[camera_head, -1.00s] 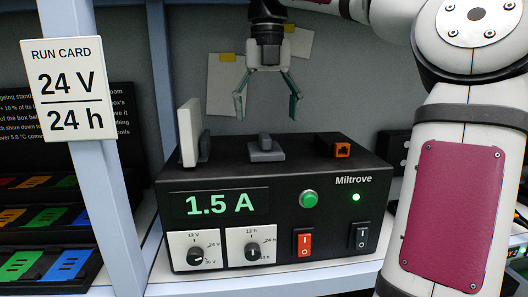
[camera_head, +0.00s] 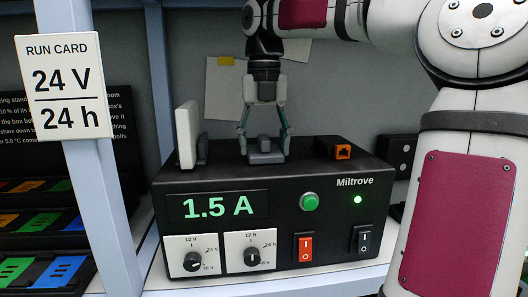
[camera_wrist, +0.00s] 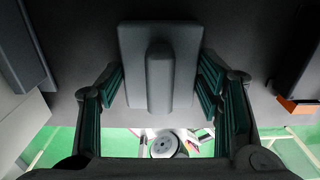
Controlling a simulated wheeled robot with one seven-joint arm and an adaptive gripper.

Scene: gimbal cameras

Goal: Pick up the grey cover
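The grey cover (camera_head: 265,156) is a flat plate with a raised ridge. It sits on top of the black Miltrove box (camera_head: 330,205), and it shows centred in the wrist view (camera_wrist: 160,95). My gripper (camera_head: 264,148) is lowered over it, pointing down. Its two teal-padded fingers (camera_wrist: 160,82) stand on either side of the cover, close to the plate's side edges, with a gap to the ridge. The gripper is partly open. I cannot tell whether the fingertips touch the plate.
A white upright plate (camera_head: 188,135) stands left of the cover on the box, and an orange connector (camera_head: 343,152) sits to its right. A run card (camera_head: 64,86) hangs on the left post. Trays with coloured pieces (camera_head: 60,235) lie at the left.

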